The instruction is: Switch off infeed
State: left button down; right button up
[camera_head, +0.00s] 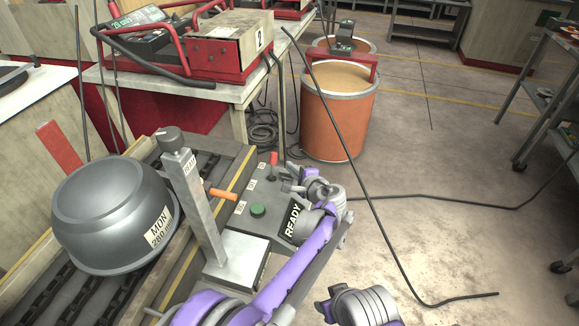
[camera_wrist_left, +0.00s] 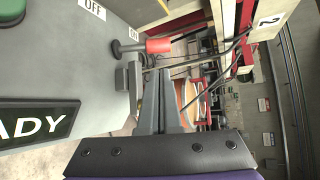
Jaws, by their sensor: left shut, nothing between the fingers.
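A grey control panel (camera_head: 238,226) carries a red-handled switch lever (camera_head: 274,159), a green button (camera_head: 257,210) and a black READY display (camera_head: 293,221). In the left wrist view, the lever's red grip (camera_wrist_left: 158,45) sticks out from the panel, near an OFF label (camera_wrist_left: 92,8) and a second small label. My left gripper (camera_head: 291,174) is at the panel's far right edge, partly hidden by its own wrist. In the left wrist view its fingers (camera_wrist_left: 163,80) are shut and empty, with the red grip just beyond the tips, apparently apart.
A dark metal bowl (camera_head: 108,215) sits on the conveyor. An orange drum (camera_head: 336,125) stands behind the panel, and a black cable crosses the floor. Open floor lies to the right.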

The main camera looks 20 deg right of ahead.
aim_at(274, 159)
pick_arm(q)
jog(key=x, duration=0.8)
jog(key=shift+b, duration=0.3)
jog(key=shift+s+a+r+n+t, duration=0.15)
jog(key=shift+s+n+t, duration=0.15)
jog(key=shift+t, duration=0.1)
jog(key=shift+s+a+r+n+t+p, duration=0.15)
jog(key=shift+s+a+n+t+p, duration=0.15)
jog(key=shift+t, duration=0.2)
jog(key=s+n+t, duration=0.1)
jog(key=a+n+t, duration=0.1)
jog(key=shift+s+r+t, duration=0.1)
jog(key=shift+s+t, duration=0.2)
jog(key=shift+s, duration=0.1)
jog(key=shift+s+a+r, duration=0.1)
jog(key=shift+s+a, duration=0.05)
jog(key=shift+s, duration=0.05)
jog(key=shift+s+a+f, duration=0.25)
jog(key=shift+s+a, duration=0.35)
jog(key=shift+s, duration=0.25)
jog(key=shift+a+f, duration=0.1)
jog(key=shift+s+f, duration=0.1)
jog(key=shift+s, duration=0.05)
